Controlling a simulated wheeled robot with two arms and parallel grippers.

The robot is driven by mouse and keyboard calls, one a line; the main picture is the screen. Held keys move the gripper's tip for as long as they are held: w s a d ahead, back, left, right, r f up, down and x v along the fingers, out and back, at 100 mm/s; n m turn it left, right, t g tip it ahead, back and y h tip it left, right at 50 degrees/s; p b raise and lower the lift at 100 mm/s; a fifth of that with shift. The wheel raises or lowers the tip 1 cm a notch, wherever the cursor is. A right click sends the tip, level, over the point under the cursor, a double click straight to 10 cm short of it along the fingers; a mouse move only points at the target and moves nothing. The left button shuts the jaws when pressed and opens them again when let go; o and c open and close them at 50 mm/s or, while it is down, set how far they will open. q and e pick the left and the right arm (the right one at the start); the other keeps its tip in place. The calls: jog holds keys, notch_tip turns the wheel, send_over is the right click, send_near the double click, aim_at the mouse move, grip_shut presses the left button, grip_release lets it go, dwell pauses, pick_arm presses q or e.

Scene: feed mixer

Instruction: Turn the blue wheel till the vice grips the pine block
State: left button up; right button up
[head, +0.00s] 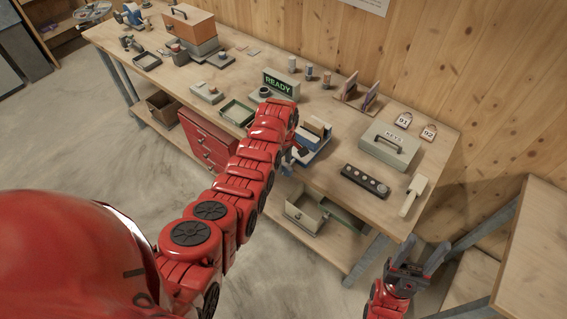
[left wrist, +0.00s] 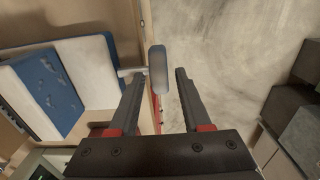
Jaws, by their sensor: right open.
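The vice (head: 313,143), blue and pale, stands at the bench's front edge. It also shows in the left wrist view (left wrist: 62,85). The pine block (head: 317,128) looks to be a small tan piece at the vice; whether the jaws touch it cannot be told. A wheel (left wrist: 157,70), grey-blue and nearly edge-on, sticks out past the bench edge on a short shaft. My left gripper (left wrist: 161,80) is open, its fingers on either side of the wheel with a gap at the right finger. My right gripper (head: 409,262) is open and empty, below the bench's right end.
A grey KEYS box (head: 391,146), a black strip with round knobs (head: 364,180) and a pale mallet-like tool (head: 413,194) lie right of the vice. A READY sign (head: 278,83) stands behind my left arm. The floor in front is clear.

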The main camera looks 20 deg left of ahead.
aim_at(292, 172)
pick_arm(q)
grip_shut()
jog(key=shift+d, duration=0.1)
jog(key=shift+d+f+t+y+b, duration=0.25)
jog(key=shift+y+b, duration=0.45)
jog(key=shift+b, duration=0.5)
jog(key=t+y+b, duration=0.1)
jog(key=y+b, duration=0.3)
jog(key=b, duration=0.5)
jog(key=d+f+t+y+b, duration=0.1)
jog(key=y+b, duration=0.3)
jog(key=b, duration=0.6)
jog(key=s+d+t+y+b, duration=0.1)
jog(key=y+b, duration=0.3)
jog(key=b, duration=0.5)
jog(key=shift+d+f+t+y, duration=0.15)
jog(key=shift+f+t+y, duration=0.2)
jog(key=shift+t, duration=0.5)
jog(key=shift+r+y+b, duration=0.25)
jog(key=shift+y+b, duration=0.4)
jog(key=shift+b, duration=0.5)
jog(key=shift+o, duration=1)
grip_release()
